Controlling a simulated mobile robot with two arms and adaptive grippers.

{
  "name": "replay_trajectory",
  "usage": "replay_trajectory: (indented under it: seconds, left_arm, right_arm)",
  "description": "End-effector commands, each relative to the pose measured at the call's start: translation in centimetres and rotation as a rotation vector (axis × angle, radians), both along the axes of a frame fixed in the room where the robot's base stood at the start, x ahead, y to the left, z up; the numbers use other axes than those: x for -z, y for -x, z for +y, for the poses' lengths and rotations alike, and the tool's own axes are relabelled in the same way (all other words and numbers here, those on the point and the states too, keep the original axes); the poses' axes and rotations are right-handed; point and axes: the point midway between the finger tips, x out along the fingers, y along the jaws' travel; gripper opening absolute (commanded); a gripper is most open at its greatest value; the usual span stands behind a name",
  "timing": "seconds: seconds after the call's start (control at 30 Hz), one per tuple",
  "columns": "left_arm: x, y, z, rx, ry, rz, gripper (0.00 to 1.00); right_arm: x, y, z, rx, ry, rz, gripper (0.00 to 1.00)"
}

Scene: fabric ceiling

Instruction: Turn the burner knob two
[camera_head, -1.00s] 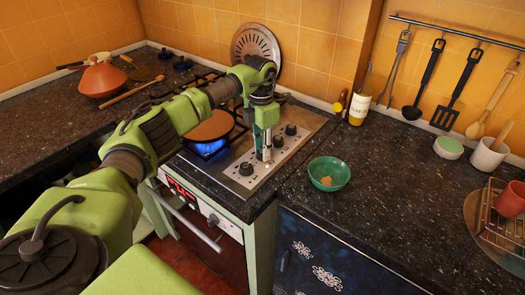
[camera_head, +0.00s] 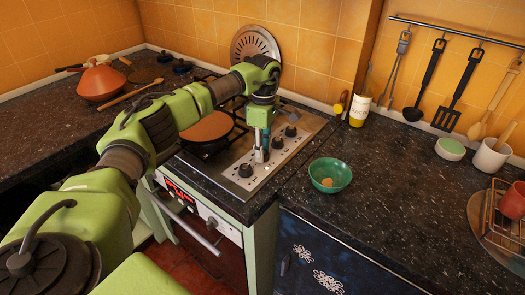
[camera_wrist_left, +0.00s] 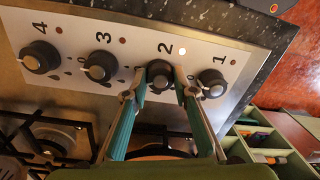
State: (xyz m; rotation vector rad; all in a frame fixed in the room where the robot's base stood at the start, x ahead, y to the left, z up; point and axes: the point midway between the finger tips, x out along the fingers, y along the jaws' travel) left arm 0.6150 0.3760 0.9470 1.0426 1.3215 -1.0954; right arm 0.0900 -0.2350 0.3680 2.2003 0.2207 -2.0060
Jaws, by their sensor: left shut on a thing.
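The stove's control panel (camera_wrist_left: 125,35) carries a row of dark knobs numbered 1 to 4 in the left wrist view. Knob two (camera_wrist_left: 160,74) is under the printed 2. My left gripper (camera_wrist_left: 161,84) points down at it, with one finger on each side, shut on it. In the head view my left gripper (camera_head: 261,153) is on the panel among the knobs and mostly hides knob two. Knob one (camera_wrist_left: 212,82) is close beside the right finger. Knob three (camera_wrist_left: 100,66) is on the other side. My right gripper is not in view.
A brown pan (camera_head: 207,127) sits on the stove beside my arm, with no flame visible under it. A green bowl (camera_head: 330,175) stands on the counter right of the panel. A bottle (camera_head: 359,110) stands near the wall. The counter between is clear.

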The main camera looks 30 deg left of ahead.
Motion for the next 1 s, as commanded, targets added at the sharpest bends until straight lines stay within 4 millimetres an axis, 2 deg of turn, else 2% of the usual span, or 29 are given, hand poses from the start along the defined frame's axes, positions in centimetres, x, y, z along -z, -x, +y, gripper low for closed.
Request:
replay_trajectory:
  seconds: [0.2, 0.5, 1.0]
  left_arm:
    - [0.0, -0.03, -0.01, 0.174, 0.0, -0.002, 0.04]
    - [-0.05, -0.04, -0.04, 0.328, 0.0, -0.002, 0.04]
    - [-0.06, -0.03, -0.05, 0.383, 0.0, -0.002, 0.04]
  right_arm:
    - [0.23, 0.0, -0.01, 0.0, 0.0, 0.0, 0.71]
    - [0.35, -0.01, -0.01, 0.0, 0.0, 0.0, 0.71]
    - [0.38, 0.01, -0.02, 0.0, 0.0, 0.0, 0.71]
